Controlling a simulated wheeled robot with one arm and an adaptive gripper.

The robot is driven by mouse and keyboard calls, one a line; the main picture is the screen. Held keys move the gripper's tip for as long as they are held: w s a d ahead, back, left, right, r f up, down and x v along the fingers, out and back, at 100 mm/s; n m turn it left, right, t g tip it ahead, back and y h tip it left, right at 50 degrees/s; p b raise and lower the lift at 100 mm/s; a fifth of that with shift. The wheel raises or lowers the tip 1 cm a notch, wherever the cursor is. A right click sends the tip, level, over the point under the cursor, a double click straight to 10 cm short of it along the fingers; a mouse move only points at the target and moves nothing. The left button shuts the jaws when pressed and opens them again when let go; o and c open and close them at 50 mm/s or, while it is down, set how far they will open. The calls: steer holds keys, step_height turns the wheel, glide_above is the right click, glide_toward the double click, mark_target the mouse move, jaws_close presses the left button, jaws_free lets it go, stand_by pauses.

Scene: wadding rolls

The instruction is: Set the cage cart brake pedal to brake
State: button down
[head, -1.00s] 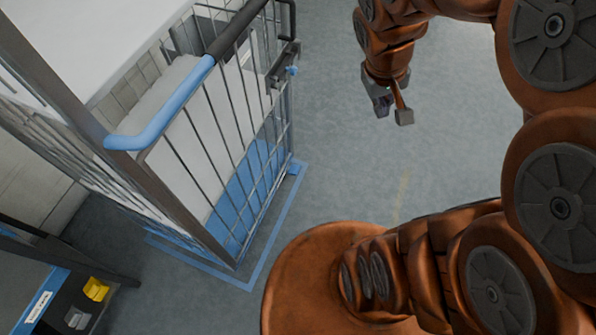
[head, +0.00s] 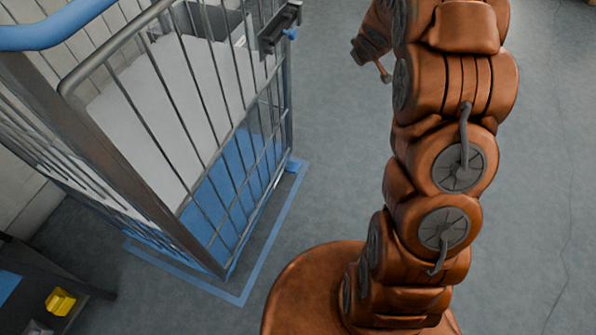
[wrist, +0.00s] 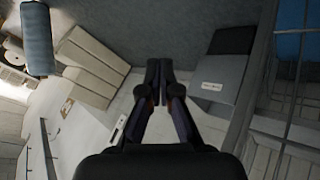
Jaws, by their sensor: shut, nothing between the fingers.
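The cage cart (head: 205,150) stands at the left of the head view, with grey wire sides and a blue base panel. A small blue part (head: 293,165) shows at its lower right corner; I cannot tell whether it is the brake pedal. No pedal is clearly visible, so its position cannot be read. My gripper is beyond the arm to the right of the cart, apart from it, mostly hidden in the head view. In the wrist view my gripper (wrist: 159,65) has its dark fingers together with nothing between them.
Blue tape (head: 262,262) marks the floor around the cart. A dark latch (head: 280,28) sits on the cart's upper right post. Grey floor to the right is open. Panels and a blue roll (wrist: 37,38) fill the wrist view.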

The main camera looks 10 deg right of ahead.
mark_target(298, 167)
steer(key=w+a+f+n+y+b, duration=0.1)
steer(key=w+f+y+b, duration=0.15)
steer(key=f, duration=0.55)
steer(key=w+a+f+n+t+y+b, duration=0.15)
steer(key=f+b, duration=0.25)
steer(key=f, duration=0.5)
steer(key=w+a+f+n+g+y+b, duration=0.15)
steer(key=f+b, duration=0.25)
steer(key=f, duration=0.4)
steer(key=s+a+f+y+b, duration=0.2)
steer(key=a+f+b, duration=0.1)
steer(key=f, duration=0.4)
steer(key=s+a+f+n+y+b, duration=0.1)
steer(key=s+a+f+y+b, duration=0.1)
steer(key=f, duration=0.5)
steer(key=s+a+f+n+g+y+b, duration=0.1)
steer(key=s+a+f+y+b, duration=0.1)
steer(key=f, duration=0.6)
steer(key=shift+s+a+b, duration=0.35)
steer(key=shift+a+b, duration=0.45)
steer(key=shift+a, duration=0.2)
